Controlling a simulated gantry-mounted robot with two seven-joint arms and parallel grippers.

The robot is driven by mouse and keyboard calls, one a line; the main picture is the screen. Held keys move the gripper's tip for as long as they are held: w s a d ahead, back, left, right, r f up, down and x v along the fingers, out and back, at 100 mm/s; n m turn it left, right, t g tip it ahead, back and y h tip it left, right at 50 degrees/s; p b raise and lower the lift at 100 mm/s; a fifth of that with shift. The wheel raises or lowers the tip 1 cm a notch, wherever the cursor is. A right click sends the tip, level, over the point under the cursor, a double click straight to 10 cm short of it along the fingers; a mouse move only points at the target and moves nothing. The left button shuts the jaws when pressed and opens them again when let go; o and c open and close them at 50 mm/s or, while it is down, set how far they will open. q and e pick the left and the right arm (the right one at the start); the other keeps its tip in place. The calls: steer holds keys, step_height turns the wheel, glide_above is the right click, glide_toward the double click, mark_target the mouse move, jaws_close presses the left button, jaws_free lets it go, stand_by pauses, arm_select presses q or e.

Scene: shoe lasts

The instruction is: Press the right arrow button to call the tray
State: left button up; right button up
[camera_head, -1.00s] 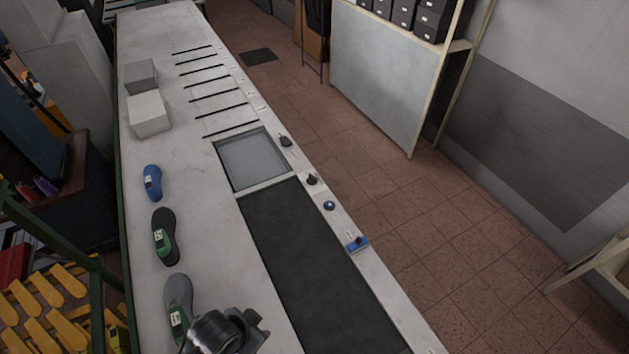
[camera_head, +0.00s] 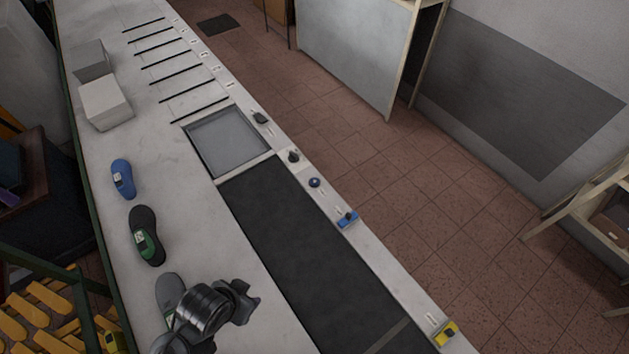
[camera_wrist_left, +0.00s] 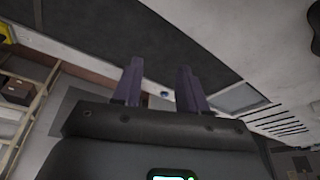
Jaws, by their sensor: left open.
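Arrow markings are too small to read. The grey tray (camera_head: 226,142) sits in a recess at the far end of the dark belt (camera_head: 300,250). My left gripper (camera_wrist_left: 160,72) is open and empty, its two fingers apart; in the head view its dark wrist covers part of a grey shoe last. My right gripper is out of view.
A blue last (camera_head: 123,179) and a dark last with green (camera_head: 147,236) lie left of the belt. Two pale blocks (camera_head: 106,103) stand farther back. The belt is clear; tiled floor (camera_head: 440,190) lies right of the table.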

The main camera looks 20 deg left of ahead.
arm_select(q)
steer(key=shift+a, duration=0.25)
jaws_close()
steer(key=shift+w+d, duration=0.1)
steer(key=shift+d, duration=0.1)
steer(key=shift+a, duration=0.15)
stand_by(0.9)
